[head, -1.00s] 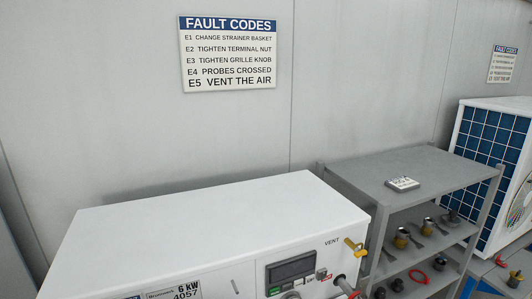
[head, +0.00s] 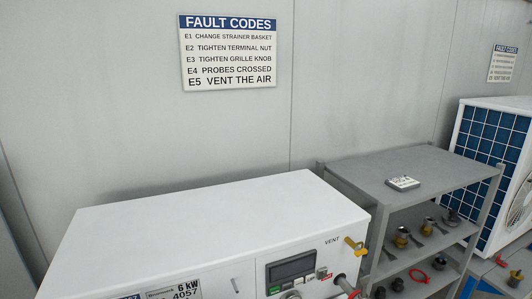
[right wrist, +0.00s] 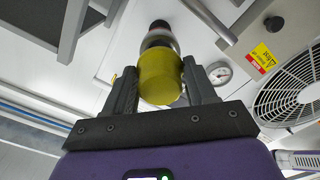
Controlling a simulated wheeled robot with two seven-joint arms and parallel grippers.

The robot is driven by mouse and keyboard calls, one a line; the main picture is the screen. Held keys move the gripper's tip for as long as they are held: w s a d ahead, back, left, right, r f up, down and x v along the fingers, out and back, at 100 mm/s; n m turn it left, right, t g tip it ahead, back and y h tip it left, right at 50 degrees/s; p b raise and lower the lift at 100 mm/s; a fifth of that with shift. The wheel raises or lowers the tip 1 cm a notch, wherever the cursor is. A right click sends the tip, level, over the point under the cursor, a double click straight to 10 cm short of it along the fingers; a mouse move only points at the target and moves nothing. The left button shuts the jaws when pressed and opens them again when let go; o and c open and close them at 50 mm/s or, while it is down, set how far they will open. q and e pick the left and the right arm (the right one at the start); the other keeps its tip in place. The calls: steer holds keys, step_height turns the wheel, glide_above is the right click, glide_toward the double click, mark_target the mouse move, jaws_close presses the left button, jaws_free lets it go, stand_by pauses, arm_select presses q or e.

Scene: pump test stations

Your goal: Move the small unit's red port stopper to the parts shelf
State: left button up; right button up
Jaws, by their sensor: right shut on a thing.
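My right gripper (right wrist: 160,85) is shut on a yellow-green cylindrical piece (right wrist: 159,77) in the right wrist view. A dark and silver rounded part shows just beyond that piece; I cannot tell whether they are joined. I see no red stopper between the fingers. The parts shelf is a grey metal rack (head: 425,168) at the right of the head view, with a small labelled device (head: 402,182) on top. A grey pipe with a red end (head: 352,294) shows at the lower edge, by the white unit. Neither gripper is in the head view.
A white 6 kW unit (head: 215,220) fills the lower middle, with a yellow vent valve (head: 355,245). Several fittings and a red ring (head: 419,275) lie on lower rack levels. Another unit (head: 490,140) stands at right. A fan grille (right wrist: 290,93) and gauge (right wrist: 219,73) show in the wrist view.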

steer(key=shift+v, duration=1.5)
